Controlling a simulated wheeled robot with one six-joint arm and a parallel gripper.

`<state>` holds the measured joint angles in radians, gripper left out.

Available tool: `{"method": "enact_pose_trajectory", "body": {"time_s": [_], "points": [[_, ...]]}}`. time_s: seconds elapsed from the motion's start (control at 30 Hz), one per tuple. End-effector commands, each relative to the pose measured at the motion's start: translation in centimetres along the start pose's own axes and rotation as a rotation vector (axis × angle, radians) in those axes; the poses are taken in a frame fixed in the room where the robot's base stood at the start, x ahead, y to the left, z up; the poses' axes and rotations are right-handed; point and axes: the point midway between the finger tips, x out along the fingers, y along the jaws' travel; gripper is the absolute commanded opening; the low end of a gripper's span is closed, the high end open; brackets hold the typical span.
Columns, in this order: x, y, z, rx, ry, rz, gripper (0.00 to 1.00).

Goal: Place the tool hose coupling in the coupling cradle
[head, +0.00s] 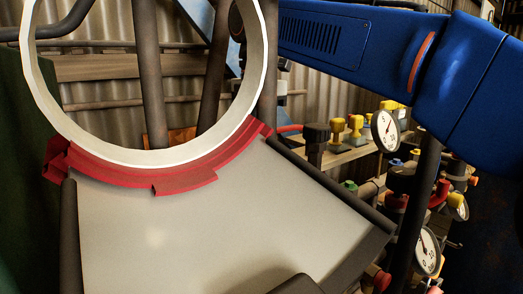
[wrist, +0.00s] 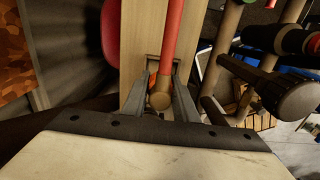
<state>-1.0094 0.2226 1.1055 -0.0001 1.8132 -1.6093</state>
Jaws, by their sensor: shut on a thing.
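In the wrist view, my gripper (wrist: 163,78) is shut on the tool hose coupling (wrist: 160,97), a brass-coloured fitting between the two grey fingers. A red hose (wrist: 172,38) runs from the coupling up to the top of the picture. The held coupling is over or in front of a pale wooden plank (wrist: 141,45); I cannot tell whether they touch. In the head view the gripper and coupling are hidden, and only a bit of red hose (head: 289,128) shows beside the panel. I cannot make out the coupling cradle in either view.
A white ring (head: 150,158) on a red band (head: 185,180) sits above a grey panel in the head view. Gauges (head: 385,130) and yellow-topped valves (head: 337,127) crowd the right. Dark pipes (wrist: 215,105) stand close to the gripper's right in the wrist view.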

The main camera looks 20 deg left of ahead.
Motion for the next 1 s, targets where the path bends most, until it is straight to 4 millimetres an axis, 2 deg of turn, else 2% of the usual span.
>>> {"method": "enact_pose_trajectory", "body": {"time_s": [0.7, 0.73, 0.77, 0.8, 1.0], "points": [[1.2, -0.1, 0.0, 0.001, 0.0, -0.001, 0.0], [1.2, -0.1, 0.0, 0.001, 0.0, -0.001, 0.33], [1.2, -0.1, 0.0, 0.001, 0.0, -0.002, 0.4], [1.2, -0.1, 0.0, 0.001, 0.0, -0.003, 0.45], [1.3, -0.1, 0.0, 0.0, 0.001, -0.007, 0.45]]}}
